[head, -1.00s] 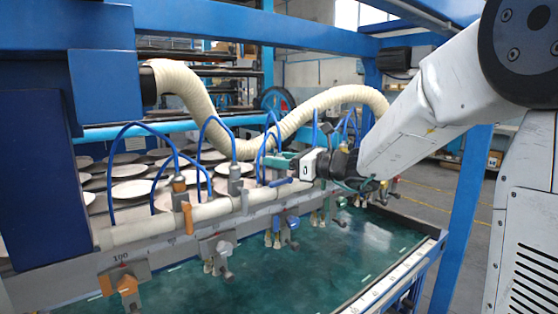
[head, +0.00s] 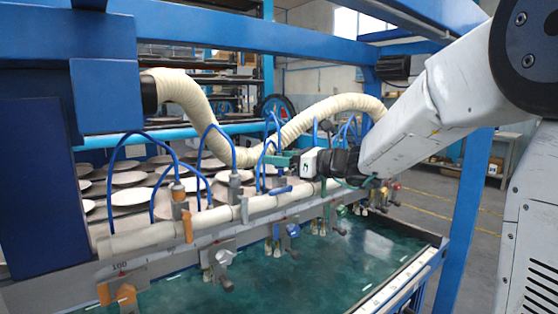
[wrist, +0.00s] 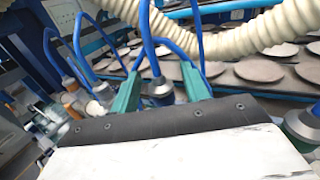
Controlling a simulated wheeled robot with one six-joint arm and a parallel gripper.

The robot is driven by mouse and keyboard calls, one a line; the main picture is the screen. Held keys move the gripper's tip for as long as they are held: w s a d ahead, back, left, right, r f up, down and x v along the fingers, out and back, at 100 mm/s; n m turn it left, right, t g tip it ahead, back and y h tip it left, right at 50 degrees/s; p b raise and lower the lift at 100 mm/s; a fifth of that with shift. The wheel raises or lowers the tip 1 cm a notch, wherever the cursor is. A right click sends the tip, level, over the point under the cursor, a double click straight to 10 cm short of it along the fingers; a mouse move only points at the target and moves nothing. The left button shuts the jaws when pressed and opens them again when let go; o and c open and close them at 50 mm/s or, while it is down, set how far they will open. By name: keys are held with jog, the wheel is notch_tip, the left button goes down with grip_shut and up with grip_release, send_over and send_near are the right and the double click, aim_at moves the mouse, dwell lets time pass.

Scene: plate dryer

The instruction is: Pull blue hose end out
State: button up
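Several blue hoses loop up from fittings on the long cream pipe (head: 215,217). In the wrist view, one blue hose (wrist: 147,40) comes down to a grey fitting (wrist: 158,88) that shows between my gripper's two green fingers. My gripper (wrist: 163,85) is open, with a finger on each side of that fitting and gaps showing. Whether either finger touches the hose cannot be told. In the head view, my gripper (head: 275,159) is at the pipe's far half, close to the blue hoses there. The lower end of the hose is hidden in its fitting.
A thick cream duct (head: 325,106) arches behind my gripper. Plates (head: 130,196) lie in rows behind the pipe. Clamps with levers (head: 218,257) hang along the front rail above the green surface (head: 330,262).

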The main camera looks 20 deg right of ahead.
jog(key=shift+s+d, duration=0.1)
jog(key=v, duration=0.7)
jog(key=shift+s+d, duration=0.2)
jog(key=shift+s, duration=0.05)
jog(key=s+a+f+n+g+h, duration=0.2)
jog(key=s+a+f+n+g, duration=0.1)
jog(key=s+f+n+g, duration=0.3)
jog(key=s+a+f+n+g+h, duration=0.1)
jog(key=s+a+f+n+g, duration=0.2)
jog(key=s+f+n, duration=0.4)
jog(key=s+d+f+n+g+h, duration=0.1)
jog(key=s+n+h, duration=0.4)
jog(key=s+n, duration=0.2)
jog(key=s+d+f+n+g+h, duration=0.1)
jog(key=s+d+n+h, duration=0.1)
jog(key=s+n+h, duration=0.2)
jog(key=shift+s+f+n+h, duration=0.35)
jog(key=shift+s+n, duration=1.15)
jog(key=shift+s, duration=2.65)
